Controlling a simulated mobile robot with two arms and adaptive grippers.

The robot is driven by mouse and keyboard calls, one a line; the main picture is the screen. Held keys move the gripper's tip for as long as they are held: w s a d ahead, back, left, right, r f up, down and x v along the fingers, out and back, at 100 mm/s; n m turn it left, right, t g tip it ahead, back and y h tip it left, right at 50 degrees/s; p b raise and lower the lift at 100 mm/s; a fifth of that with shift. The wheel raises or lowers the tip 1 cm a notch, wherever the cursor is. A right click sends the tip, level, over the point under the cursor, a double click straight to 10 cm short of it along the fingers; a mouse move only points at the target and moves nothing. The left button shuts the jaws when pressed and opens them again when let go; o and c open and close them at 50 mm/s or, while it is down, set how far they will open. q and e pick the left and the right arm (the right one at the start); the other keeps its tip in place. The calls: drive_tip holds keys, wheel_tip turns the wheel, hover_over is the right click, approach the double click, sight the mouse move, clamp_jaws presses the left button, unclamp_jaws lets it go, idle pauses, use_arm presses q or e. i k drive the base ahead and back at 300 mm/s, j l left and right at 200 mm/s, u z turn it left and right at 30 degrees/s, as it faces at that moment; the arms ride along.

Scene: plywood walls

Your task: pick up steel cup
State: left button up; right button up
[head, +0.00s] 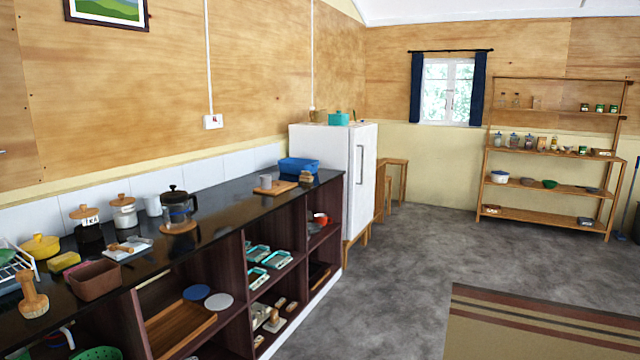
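Two small pale cups stand on the dark counter (225,215) along the left wall. One grey-white cup (153,205) is at the back of the counter, between a lidded canister and the French press. The other greyish cup (265,181) is farther along, on or right by a wooden board (276,188). Both are too small to tell which is steel. Neither of my grippers shows in the head view.
A French press (178,208), lidded canisters (124,213) and a brown bin (94,281) crowd the near counter. A blue tub (298,165) and white fridge (338,165) stand beyond. Open shelves lie below. The grey floor (400,270) is clear, with a striped rug (540,325) at right.

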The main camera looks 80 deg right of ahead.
sight(265, 180)
drive_tip(key=z, duration=2.2)
drive_tip(key=i+z, duration=0.15)
drive_tip(key=i, duration=0.65)
